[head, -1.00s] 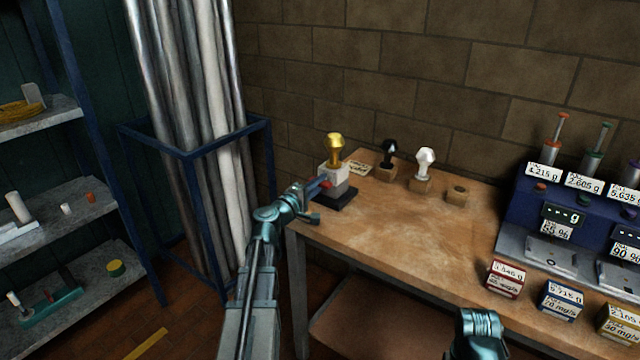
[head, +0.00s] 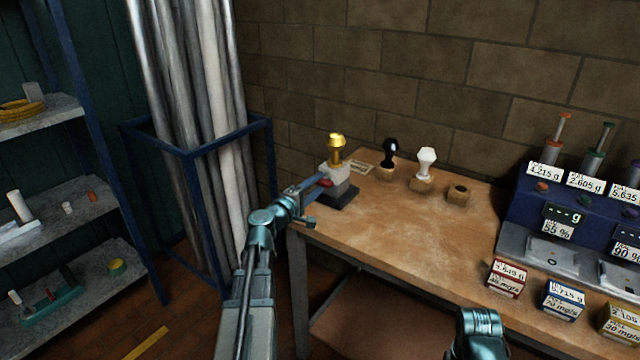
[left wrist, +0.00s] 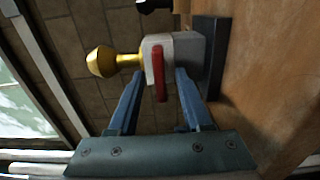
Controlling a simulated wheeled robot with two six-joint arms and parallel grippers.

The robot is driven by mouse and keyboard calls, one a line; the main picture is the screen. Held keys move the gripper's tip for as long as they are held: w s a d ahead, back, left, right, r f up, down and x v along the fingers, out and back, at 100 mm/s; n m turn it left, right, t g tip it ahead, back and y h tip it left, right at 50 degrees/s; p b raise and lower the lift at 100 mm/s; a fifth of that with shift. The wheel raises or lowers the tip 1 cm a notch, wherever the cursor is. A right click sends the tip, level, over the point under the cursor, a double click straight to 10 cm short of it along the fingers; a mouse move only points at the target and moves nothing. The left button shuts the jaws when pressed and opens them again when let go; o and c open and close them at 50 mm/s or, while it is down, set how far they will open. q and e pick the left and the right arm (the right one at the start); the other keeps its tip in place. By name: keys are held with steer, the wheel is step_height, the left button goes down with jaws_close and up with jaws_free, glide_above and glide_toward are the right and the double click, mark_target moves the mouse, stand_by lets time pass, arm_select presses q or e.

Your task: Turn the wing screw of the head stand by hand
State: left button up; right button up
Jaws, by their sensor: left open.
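The head stand is a pale grey block (head: 336,178) on a dark base (head: 338,197), at the table's left corner, with a gold head (head: 337,146) upright on top. A red wing screw (head: 325,182) is on the block's side facing my left gripper. In the left wrist view the screw (left wrist: 159,73) is a red bar in front of the block (left wrist: 185,47). My left gripper (head: 314,184) is open, its blue fingers (left wrist: 158,84) on either side of the red screw with gaps on both sides. My right gripper's fingers are not in view; only part of that arm shows at the bottom.
A black head (head: 389,151) and a white head (head: 426,160) stand in wooden blocks behind on the table (head: 400,225); another block (head: 458,193) is empty. Scales (head: 552,256) and small boxes are at right. A blue rack (head: 198,152) with pipes stands left of the table.

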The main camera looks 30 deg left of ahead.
mark_target(318, 184)
arm_select(q)
steer(key=shift+s+a, duration=0.15)
steer(key=shift+s, duration=1.4)
steer(key=shift+o, duration=0.3)
steer(key=shift+o, duration=2.3)
steer(key=shift+s+n, duration=0.25)
steer(key=shift+n, duration=0.25)
steer(key=o, duration=0.3)
steer(key=s+n, duration=0.6)
steer(key=n, duration=0.7)
steer(key=shift+s+a+r, duration=0.15)
steer(key=shift+s+a, duration=0.15)
steer(key=w+n, duration=0.1)
steer(key=w, duration=0.3)
steer(key=w+n, duration=0.1)
steer(key=w, duration=0.3)
steer(key=w+d+n, duration=0.1)
steer(key=w+n, duration=0.1)
steer(key=w, duration=0.2)
steer(key=shift+w, duration=0.15)
